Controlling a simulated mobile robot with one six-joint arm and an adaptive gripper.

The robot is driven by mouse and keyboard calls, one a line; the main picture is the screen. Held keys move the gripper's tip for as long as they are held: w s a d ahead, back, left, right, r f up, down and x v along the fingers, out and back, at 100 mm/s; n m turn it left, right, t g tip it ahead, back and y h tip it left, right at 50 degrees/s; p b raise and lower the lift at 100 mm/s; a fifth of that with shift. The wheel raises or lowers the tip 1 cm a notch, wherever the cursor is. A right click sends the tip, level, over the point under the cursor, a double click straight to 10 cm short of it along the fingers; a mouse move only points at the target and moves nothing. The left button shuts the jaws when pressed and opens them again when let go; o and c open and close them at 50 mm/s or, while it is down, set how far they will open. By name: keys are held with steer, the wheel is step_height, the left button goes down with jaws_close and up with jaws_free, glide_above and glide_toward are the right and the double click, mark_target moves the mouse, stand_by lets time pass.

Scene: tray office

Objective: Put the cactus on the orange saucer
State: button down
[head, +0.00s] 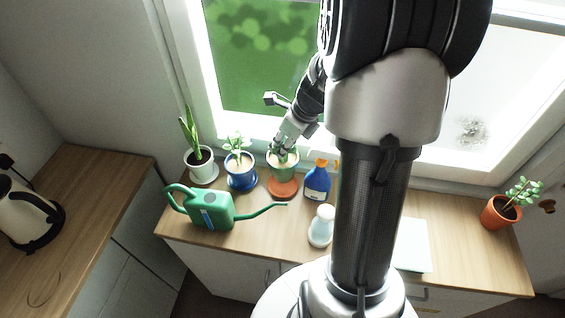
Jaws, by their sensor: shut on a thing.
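The cactus is a small green plant in a green pot (272,167), in the middle of the row of plants by the window in the head view. My gripper (285,152) is at the top of this pot, shut on it, and its fingers hide part of the plant. The orange saucer (284,191) shows directly below the pot in the picture. The pot looks upright and covers the saucer's far part. I cannot tell whether the pot touches the saucer or hangs just above it.
Left of the pot stand a blue pot (241,181) and a white pot (202,173) with plants. A blue spray bottle (317,183) is close on the right. A green watering can (212,210) and a white bottle (321,228) stand in front. A terracotta pot (497,214) is far right.

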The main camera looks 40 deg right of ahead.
step_height(320, 180, down, 6)
steer(key=shift+w+r+b, duration=0.1)
steer(key=shift+r+b, duration=0.15)
steer(key=shift+b, duration=0.9)
steer(key=shift+r, duration=0.1)
steer(key=c, duration=1.3)
jaws_free()
steer(key=shift+f, duration=0.2)
steer(key=shift+c, duration=0.2)
steer(key=p+v, duration=0.4)
steer(key=v, duration=0.8)
steer(key=shift+r, duration=0.15)
